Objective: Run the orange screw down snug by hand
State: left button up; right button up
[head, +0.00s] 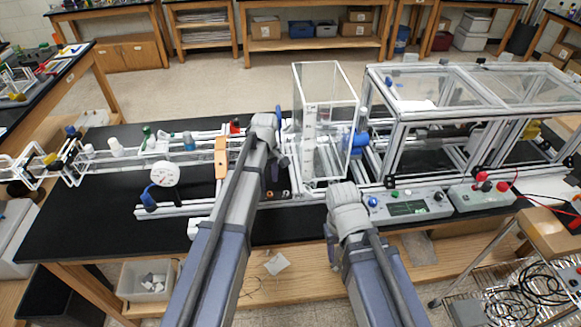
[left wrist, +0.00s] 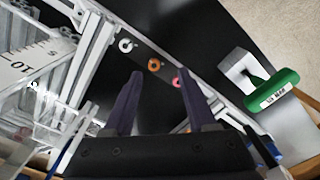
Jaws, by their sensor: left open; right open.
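The orange screw (left wrist: 154,65) shows as a small orange ring with a dark centre on a dark strip along an aluminium rail. A white ring (left wrist: 125,45) and a pink ring (left wrist: 176,82) sit on either side of it. My left gripper (left wrist: 160,74) is open and empty. In the left wrist view its two fingertips lie on either side of the line to the orange screw, apart from it. In the head view my left gripper (head: 281,165) is over the rails, beside the clear box. My right gripper (head: 333,238) is open, low by the table's front edge, its fingers barely visible.
A clear upright box (head: 325,120) stands just right of my left gripper. A framed enclosure (head: 460,90) and a grey meter box (head: 410,205) are further right. A dial gauge (head: 165,174) and an orange block (head: 221,158) are left. A green-handled stamp (left wrist: 272,92) lies near the rail.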

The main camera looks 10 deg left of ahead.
aim_at(270, 195)
pick_arm(q)
jog(key=shift+n, duration=0.4)
jog(key=f+b, duration=0.2)
jog(key=w+f+b, duration=0.1)
jog(key=f+b, duration=0.1)
jog(key=b, duration=0.1)
jog(key=f+b, duration=0.2)
jog(key=f, duration=0.1)
jog(key=shift+w+a+b, duration=0.2)
jog(key=shift+w+b, duration=0.1)
jog(key=shift+b, duration=0.1)
pick_arm(e)
notch_tip(270, 195, down, 7)
jog(key=shift+w+d, duration=0.2)
jog(key=shift+d, duration=0.05)
pick_arm(q)
jog(key=shift+r, duration=0.1)
jog(key=shift+c, duration=0.3)
grip_shut()
